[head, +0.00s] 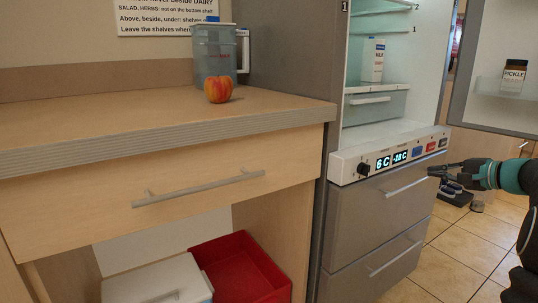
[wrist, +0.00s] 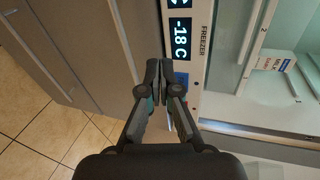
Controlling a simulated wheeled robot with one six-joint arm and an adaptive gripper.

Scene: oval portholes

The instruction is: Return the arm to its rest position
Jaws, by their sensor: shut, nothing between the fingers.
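My gripper (head: 434,171) is at the right of the head view, in front of the fridge's upper freezer drawer and just below the control panel. In the wrist view my gripper (wrist: 158,68) has its fingertips together, with nothing between them. The fingers overlap the panel (wrist: 205,50) beside the FREEZER display in that picture. I cannot tell whether the fingertips touch the fridge front. My arm comes in from the right edge of the head view.
The fridge (head: 348,165) stands with its door (head: 490,115) open at right; a milk carton (head: 373,60) is inside and a pickle jar (head: 515,75) on the door. A peach (head: 218,89) and pitcher (head: 214,55) stand on the counter (head: 120,120). A red bin (head: 245,270) is below.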

